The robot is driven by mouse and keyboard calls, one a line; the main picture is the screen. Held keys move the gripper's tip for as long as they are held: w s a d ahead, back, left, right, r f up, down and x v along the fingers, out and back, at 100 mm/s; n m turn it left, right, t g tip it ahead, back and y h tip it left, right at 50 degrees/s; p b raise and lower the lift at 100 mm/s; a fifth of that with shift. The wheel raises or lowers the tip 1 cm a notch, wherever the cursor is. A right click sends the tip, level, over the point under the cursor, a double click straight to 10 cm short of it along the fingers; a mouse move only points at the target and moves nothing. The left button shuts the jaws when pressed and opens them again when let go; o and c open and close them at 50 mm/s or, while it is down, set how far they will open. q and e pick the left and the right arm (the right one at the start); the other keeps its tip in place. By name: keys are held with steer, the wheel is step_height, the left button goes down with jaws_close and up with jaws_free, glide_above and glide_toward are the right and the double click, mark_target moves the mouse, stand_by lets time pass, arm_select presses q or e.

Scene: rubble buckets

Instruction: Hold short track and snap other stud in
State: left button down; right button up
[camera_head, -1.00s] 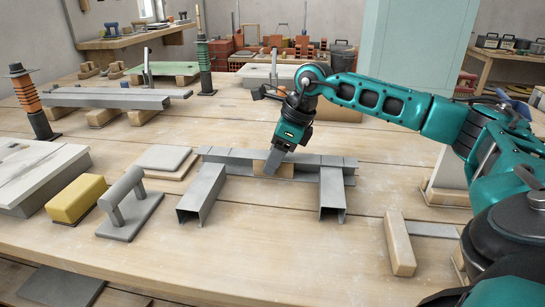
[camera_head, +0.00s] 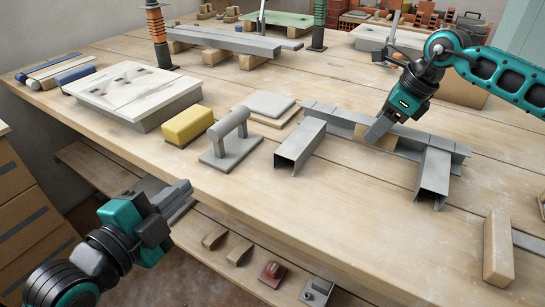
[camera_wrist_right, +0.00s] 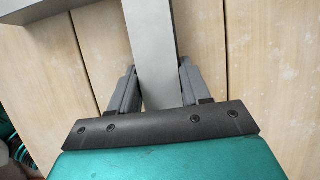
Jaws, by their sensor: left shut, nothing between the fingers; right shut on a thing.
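The short track (camera_head: 452,148) is a grey metal channel lying left to right on the workbench. Two grey studs, a left stud (camera_head: 300,146) and a right stud (camera_head: 434,173), point from it toward the near edge. Their far ends are at the track; whether they are snapped in, I cannot tell. My right gripper (camera_head: 377,131) is shut on the track near its middle, by a tan block (camera_head: 362,133). In the right wrist view a grey channel (camera_wrist_right: 150,40) runs between the fingers (camera_wrist_right: 160,88). My left gripper (camera_head: 178,196) is shut and empty, off the bench's near edge.
A grey float (camera_head: 230,145) and a yellow sponge (camera_head: 188,125) lie left of the studs. A pale slab (camera_head: 133,92) is further left. A wooden block (camera_head: 497,250) lies at the right. A lower shelf with small tools (camera_head: 271,273) shows below the edge.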

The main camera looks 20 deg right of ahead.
mark_target(293, 143)
arm_select(q)
steer(key=s+d+r+m+g, duration=0.5)
steer(key=d+r+m+g, duration=0.35)
steer(key=m, duration=0.85)
steer(key=w+d+f+m+y, duration=0.1)
steer(key=f+m, duration=0.1)
steer(key=w+d+f+m+t+y, duration=0.1)
steer(key=d+f+m+y, duration=0.1)
steer(key=w+d+f+m+t+y, duration=0.1)
steer(key=f+m+y, duration=0.1)
steer(key=shift+d+f+t, duration=0.15)
steer(key=shift+t, duration=0.1)
steer(key=shift+w+d+f, duration=0.15)
steer(key=shift+w+d, duration=0.4)
steer(key=shift+d, duration=0.1)
steer(key=shift+w+d+f, duration=0.15)
steer(key=shift+w+d, duration=0.4)
steer(key=shift+d, duration=0.05)
steer(key=shift+w+d, duration=0.4)
steer(key=shift+d, duration=0.1)
steer(key=shift+w+d, duration=0.95)
steer(key=shift+d, duration=0.25)
steer(key=shift+w+d, duration=0.9)
steer(key=shift+d, duration=0.25)
